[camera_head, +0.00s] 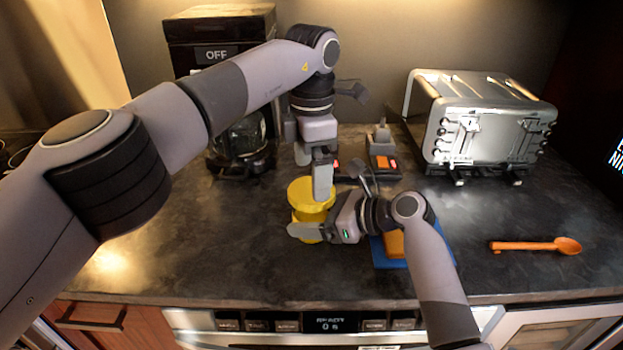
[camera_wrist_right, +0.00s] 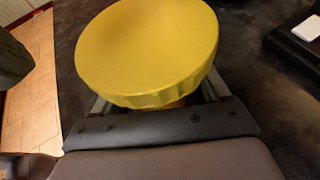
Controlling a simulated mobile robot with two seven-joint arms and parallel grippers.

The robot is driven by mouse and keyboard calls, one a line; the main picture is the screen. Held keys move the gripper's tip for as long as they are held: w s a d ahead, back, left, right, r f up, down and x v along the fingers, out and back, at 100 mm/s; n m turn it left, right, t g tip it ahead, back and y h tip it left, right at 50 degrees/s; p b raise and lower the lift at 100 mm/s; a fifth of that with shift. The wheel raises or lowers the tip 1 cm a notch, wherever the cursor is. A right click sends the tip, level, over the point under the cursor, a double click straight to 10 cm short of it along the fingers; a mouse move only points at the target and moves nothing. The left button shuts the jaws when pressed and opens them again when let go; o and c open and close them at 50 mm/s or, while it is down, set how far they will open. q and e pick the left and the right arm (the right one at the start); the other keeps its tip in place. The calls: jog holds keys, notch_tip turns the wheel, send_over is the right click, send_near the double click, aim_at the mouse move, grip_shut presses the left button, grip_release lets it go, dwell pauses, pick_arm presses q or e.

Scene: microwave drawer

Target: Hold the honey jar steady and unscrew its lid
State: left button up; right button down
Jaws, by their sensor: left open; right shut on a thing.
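The honey jar stands on the dark counter, and its wide yellow lid (camera_head: 311,191) is on top. The lid fills the upper middle of the right wrist view (camera_wrist_right: 147,45), with only a sliver of the amber jar (camera_wrist_right: 178,103) below it. My right gripper (camera_head: 318,229) comes in low from the right and is shut on the jar below the lid. One finger shows at the jar's front; the other is mostly hidden. My left gripper (camera_head: 312,176) points down over the lid with its fingers apart. Its nearer finger overlaps the lid; I cannot tell whether they touch.
A coffee maker (camera_head: 241,143) stands behind the jar to the left, and a silver toaster (camera_head: 490,135) stands at the back right. A blue item (camera_head: 384,258) with an orange piece on it lies partly under my right arm. An orange spoon (camera_head: 525,246) lies on clear counter at right.

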aim_at(312, 213)
pick_arm(q)
jog(key=shift+r+m, duration=0.3)
jog(key=shift+r, duration=0.6)
notch_tip(312, 213, up, 2)
jog(key=shift+r+m, duration=0.1)
jog(key=shift+m, duration=1)
jog(key=shift+r+m, duration=0.1)
jog(key=shift+m, duration=0.2)
jog(key=shift+f, duration=3.9)
jog(key=c, duration=1)
jog(key=n, duration=0.6)
jog(key=shift+n, duration=0.4)
jog(key=shift+c, duration=0.2)
jog(key=o, duration=1)
